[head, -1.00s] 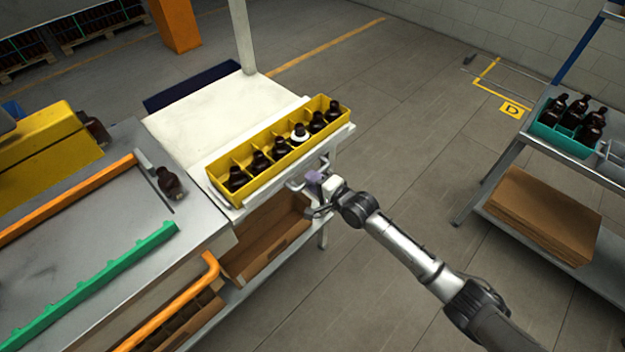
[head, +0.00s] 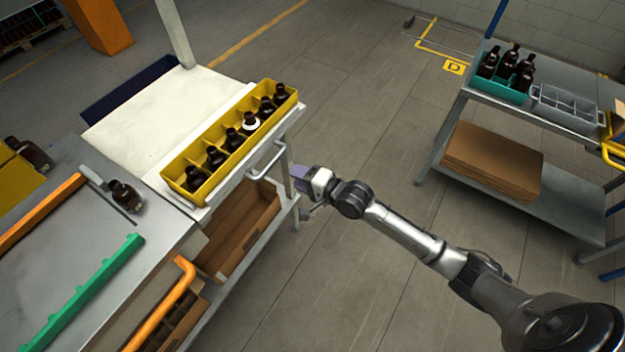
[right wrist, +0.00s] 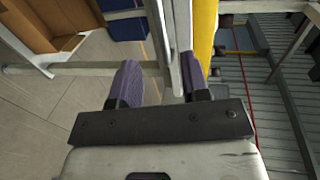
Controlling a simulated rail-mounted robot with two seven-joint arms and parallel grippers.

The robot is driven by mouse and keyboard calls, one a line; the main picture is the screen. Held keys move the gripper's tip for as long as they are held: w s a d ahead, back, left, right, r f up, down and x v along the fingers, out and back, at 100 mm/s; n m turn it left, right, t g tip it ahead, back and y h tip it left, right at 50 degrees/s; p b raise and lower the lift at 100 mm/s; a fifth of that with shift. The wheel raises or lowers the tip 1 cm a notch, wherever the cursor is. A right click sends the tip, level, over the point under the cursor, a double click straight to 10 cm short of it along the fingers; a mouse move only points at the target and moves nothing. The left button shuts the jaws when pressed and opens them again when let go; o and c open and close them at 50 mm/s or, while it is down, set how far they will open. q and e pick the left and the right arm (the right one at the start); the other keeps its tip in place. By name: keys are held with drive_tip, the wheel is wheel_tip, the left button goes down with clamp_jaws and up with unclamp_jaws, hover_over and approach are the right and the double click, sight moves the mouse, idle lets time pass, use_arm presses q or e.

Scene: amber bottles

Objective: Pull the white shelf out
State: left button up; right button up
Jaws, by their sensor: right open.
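The white shelf (head: 218,188) sticks out at the front of a white-topped stand and bears a yellow crate (head: 184,187) of dark bottles, one with a white ring at its neck. A pale bar handle (head: 266,162) runs along the shelf's front. In the head view my right gripper (head: 298,178) is to the right of the handle, with a visible gap. In the right wrist view its two purple fingers (right wrist: 163,85) are apart; pale bars show beyond and between them, but nothing is gripped. My left gripper is not in view.
A cardboard box (head: 238,232) lies under the shelf. A metal bench (head: 75,250) with orange and green rails adjoins on the left. A rack (head: 535,115) with a teal crate (head: 498,90) stands at right. The floor (head: 345,110) between is clear.

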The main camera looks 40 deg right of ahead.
drive_tip(key=shift+v, duration=2.2)
